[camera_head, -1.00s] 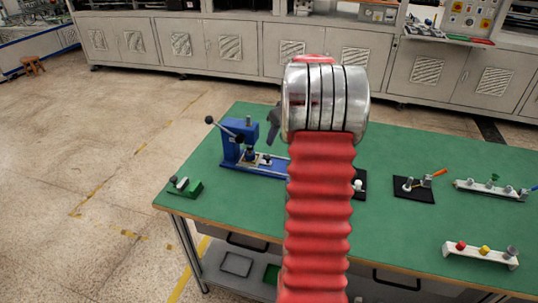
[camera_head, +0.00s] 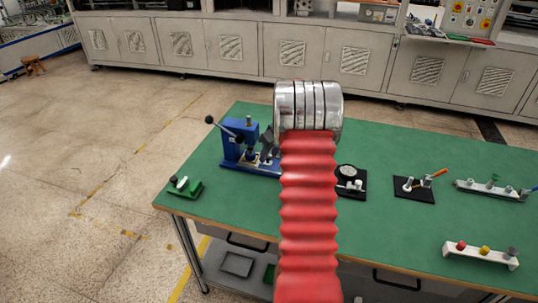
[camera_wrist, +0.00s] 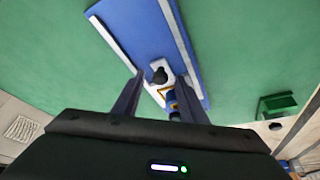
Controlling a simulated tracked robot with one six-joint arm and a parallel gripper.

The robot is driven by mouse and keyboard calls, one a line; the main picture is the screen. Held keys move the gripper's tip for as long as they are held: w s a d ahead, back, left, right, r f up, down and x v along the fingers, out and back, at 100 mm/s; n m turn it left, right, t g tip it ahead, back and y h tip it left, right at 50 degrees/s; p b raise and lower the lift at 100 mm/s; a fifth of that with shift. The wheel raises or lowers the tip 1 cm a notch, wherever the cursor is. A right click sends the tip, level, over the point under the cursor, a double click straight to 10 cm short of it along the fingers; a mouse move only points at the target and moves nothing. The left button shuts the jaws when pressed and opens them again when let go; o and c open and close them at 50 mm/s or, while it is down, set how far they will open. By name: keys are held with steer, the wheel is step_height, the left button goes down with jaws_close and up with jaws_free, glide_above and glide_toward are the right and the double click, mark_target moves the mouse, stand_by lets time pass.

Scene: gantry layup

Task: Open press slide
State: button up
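The blue press (camera_head: 240,140) stands at the left end of the green table, with a lever ending in a black ball. Its blue base with pale rails (camera_wrist: 140,28) fills the upper middle of the wrist view. A pale slide carriage (camera_wrist: 181,67) with a dark knob (camera_wrist: 159,75) sits between the rails. My gripper (camera_wrist: 160,77) is open, its two dark fingers apart on either side of the knob. I cannot tell whether either finger touches it. In the head view my gripper (camera_head: 268,146) is partly hidden beside the press.
A green fixture (camera_head: 185,187) lies at the table's left corner. A gauge on a black plate (camera_head: 348,180), another black plate with an orange-handled part (camera_head: 414,189) and two white racks (camera_head: 492,190) (camera_head: 481,255) stand to the right. The front middle of the green table (camera_head: 385,235) is clear.

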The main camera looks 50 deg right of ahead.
jaws_close()
stand_by(0.4)
